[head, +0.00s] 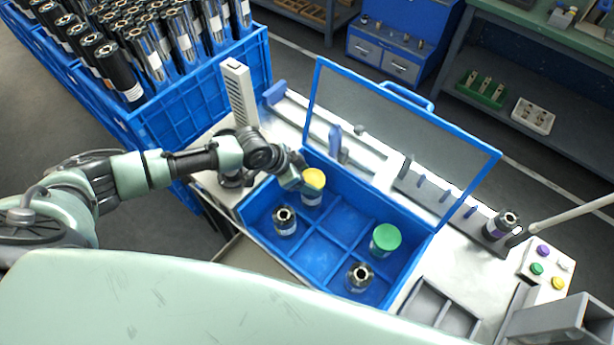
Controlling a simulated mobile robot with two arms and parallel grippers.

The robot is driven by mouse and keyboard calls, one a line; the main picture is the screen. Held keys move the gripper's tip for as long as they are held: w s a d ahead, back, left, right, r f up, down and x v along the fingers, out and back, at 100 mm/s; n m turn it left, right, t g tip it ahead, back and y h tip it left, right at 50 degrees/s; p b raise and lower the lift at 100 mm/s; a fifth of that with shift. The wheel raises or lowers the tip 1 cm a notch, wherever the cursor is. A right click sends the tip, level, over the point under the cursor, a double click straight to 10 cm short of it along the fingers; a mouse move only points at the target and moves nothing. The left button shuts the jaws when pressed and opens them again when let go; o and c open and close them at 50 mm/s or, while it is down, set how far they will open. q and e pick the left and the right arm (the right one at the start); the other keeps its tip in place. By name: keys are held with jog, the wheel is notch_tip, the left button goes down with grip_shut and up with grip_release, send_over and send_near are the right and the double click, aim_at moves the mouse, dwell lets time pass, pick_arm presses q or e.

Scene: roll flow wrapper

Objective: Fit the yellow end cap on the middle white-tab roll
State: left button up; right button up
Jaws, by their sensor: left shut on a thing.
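The yellow end cap (314,178) is at the top of a roll (311,198) in the back-left part of the blue divided box. My left gripper (303,180) reaches in from the left and is shut on the cap at its left side. Whether the cap is fully seated or only touching the roll is too small to tell. An uncapped silver-and-black roll (285,221) with a white label stands nearer me, and another uncapped roll (359,277) stands at the front right. The white tabs cannot be made out clearly. My right gripper is not in view.
A roll with a green cap (386,238) stands in the blue box (262,238), whose clear lid (400,130) is raised behind. Blue crates (210,95) full of rolls stand at upper left.

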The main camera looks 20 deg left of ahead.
pick_arm(q)
jog(key=shift+f+b, duration=0.8)
jog(key=shift+f, duration=0.35)
jog(key=o, duration=1)
jog(key=shift+p+v, duration=3.8)
jog(key=shift+v, duration=1.75)
